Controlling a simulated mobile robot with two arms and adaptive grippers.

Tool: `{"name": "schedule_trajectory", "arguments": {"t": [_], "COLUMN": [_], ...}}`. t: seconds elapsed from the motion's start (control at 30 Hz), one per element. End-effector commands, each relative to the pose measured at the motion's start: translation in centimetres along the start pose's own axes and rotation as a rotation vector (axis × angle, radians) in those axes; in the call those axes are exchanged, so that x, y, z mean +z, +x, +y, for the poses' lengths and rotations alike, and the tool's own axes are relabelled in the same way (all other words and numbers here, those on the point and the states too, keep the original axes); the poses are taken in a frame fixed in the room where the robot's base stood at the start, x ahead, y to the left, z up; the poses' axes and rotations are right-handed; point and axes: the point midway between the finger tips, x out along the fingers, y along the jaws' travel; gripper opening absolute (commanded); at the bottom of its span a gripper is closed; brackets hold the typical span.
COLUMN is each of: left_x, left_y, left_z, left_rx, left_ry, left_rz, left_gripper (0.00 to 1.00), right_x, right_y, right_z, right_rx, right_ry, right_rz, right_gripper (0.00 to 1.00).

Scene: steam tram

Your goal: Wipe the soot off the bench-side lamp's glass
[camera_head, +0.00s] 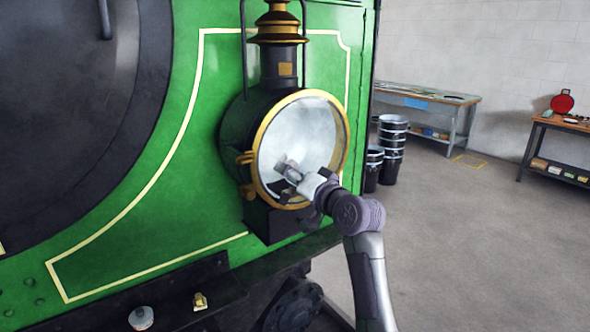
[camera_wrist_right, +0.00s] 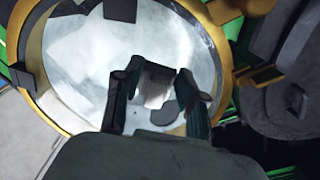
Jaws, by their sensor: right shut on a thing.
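The lamp (camera_head: 262,98) is a black round housing with a brass rim on the green front of the tram. Its glass (camera_head: 302,128) looks pale and cloudy; it fills much of the right wrist view (camera_wrist_right: 90,75). My right gripper (camera_head: 303,183) is at the lower part of the glass, shut on a small pale cloth-like thing (camera_wrist_right: 154,92). The thing is at or very close to the glass; contact cannot be told. A dark patch (camera_wrist_right: 165,112) shows beside it; I cannot tell soot from reflection. My left gripper is not in view.
Black buckets (camera_head: 392,142) stand on the floor right of the tram. A grey workbench (camera_head: 462,118) stands behind them. A wooden table (camera_head: 548,122) with a red round object (camera_head: 562,103) is at the far right. The floor between is clear.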

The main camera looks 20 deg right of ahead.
Motion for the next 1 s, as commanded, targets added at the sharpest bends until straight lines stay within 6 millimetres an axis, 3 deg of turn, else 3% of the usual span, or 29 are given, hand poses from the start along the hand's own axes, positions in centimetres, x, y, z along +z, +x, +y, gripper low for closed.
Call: {"name": "schedule_trajectory", "arguments": {"t": [0.23,0.73,1.0], "left_x": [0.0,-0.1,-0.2], "left_y": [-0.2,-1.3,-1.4], "left_z": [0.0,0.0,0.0], "left_rx": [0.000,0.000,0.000], "left_ry": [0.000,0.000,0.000], "left_rz": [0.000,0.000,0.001], "left_gripper": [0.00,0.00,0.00], "right_x": [0.0,-0.1,0.0], "right_y": [-0.5,-5.4,-6.0], "right_z": [0.0,0.1,0.1], "right_rx": [0.000,0.002,0.000], "right_ry": [0.000,0.000,0.001], "right_rz": [0.000,0.000,0.000], "right_gripper": [0.13,0.13,0.13]}}
